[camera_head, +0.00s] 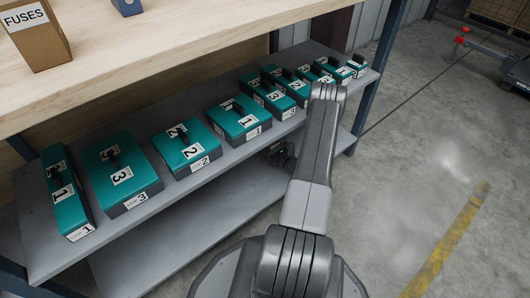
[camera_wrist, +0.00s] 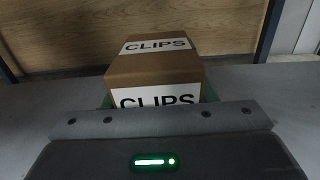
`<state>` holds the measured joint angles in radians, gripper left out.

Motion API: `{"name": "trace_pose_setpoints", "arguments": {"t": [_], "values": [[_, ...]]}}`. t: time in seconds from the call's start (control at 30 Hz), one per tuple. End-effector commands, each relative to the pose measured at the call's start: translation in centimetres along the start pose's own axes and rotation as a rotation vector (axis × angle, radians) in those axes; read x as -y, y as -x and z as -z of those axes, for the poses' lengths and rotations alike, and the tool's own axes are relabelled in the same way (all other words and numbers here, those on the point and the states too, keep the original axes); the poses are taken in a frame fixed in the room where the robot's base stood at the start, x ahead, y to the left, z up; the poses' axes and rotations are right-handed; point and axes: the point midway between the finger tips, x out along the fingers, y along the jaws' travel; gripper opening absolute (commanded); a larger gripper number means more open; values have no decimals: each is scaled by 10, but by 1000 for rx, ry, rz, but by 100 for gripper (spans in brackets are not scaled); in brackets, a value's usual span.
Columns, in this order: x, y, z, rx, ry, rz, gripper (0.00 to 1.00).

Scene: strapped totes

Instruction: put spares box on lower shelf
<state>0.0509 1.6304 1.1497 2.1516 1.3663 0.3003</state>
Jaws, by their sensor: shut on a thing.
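A brown cardboard box labelled CLIPS (camera_wrist: 155,70) fills the middle of the wrist view, right in front of my gripper (camera_wrist: 158,102). My gripper is shut on this box, with narrow green strips at the box's sides; the fingertips themselves are mostly hidden. No box labelled spares is readable in either view. In the head view my arm reaches past the shelf's front edge, and a dark part of it shows under the middle shelf. The lower shelf (camera_head: 165,245) is grey, and its visible front part is bare.
Several teal numbered cases (camera_head: 185,150) stand in a row on the grey middle shelf (camera_head: 165,195). A brown FUSES box (camera_head: 42,45) and a small blue item (camera_head: 127,6) are on the wooden top. A dark blue post (camera_head: 365,108) stands at the right end. Floor at right is open.

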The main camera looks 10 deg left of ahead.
Motion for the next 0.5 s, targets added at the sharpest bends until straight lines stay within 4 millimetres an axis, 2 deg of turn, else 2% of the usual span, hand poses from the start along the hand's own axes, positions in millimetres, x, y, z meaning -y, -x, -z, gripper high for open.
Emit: {"name": "trace_pose_setpoints", "arguments": {"t": [0.2, 0.5], "values": [[0, 0, 32, 0, 0, 0, 19], [0, 0, 32, 1, 1, 0, 19]]}}
